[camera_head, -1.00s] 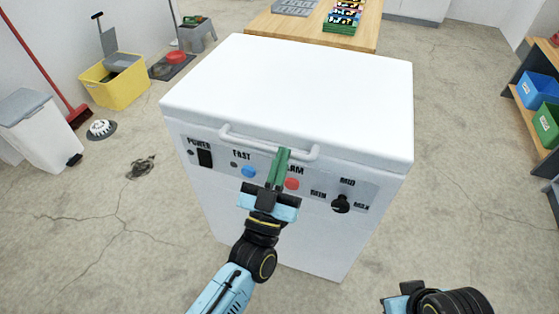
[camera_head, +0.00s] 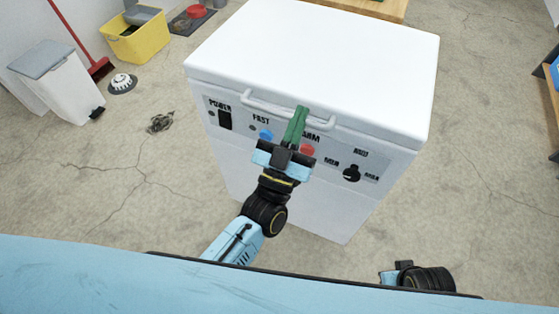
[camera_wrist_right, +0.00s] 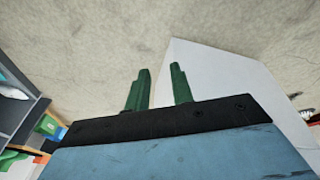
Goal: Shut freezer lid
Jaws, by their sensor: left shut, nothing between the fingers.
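The white chest freezer (camera_head: 300,185) stands in the middle of the head view. Its lid (camera_head: 320,55) lies flat over the top, with no clear gap visible at the front. A white bar handle (camera_head: 262,106) runs along the lid's front edge. My left gripper (camera_head: 299,115) is shut, its green fingers up at the right part of the handle, in front of the control panel. I cannot tell whether they touch it. My right gripper (camera_wrist_right: 158,88) shows in the right wrist view with its green fingers apart and nothing between them. The freezer's side (camera_wrist_right: 215,80) is beyond them.
A white bin (camera_head: 62,80), a red broom (camera_head: 100,67) and a yellow bucket (camera_head: 138,38) stand at the left. A wooden table (camera_head: 375,8) is behind the freezer. Shelves show at the right edge.

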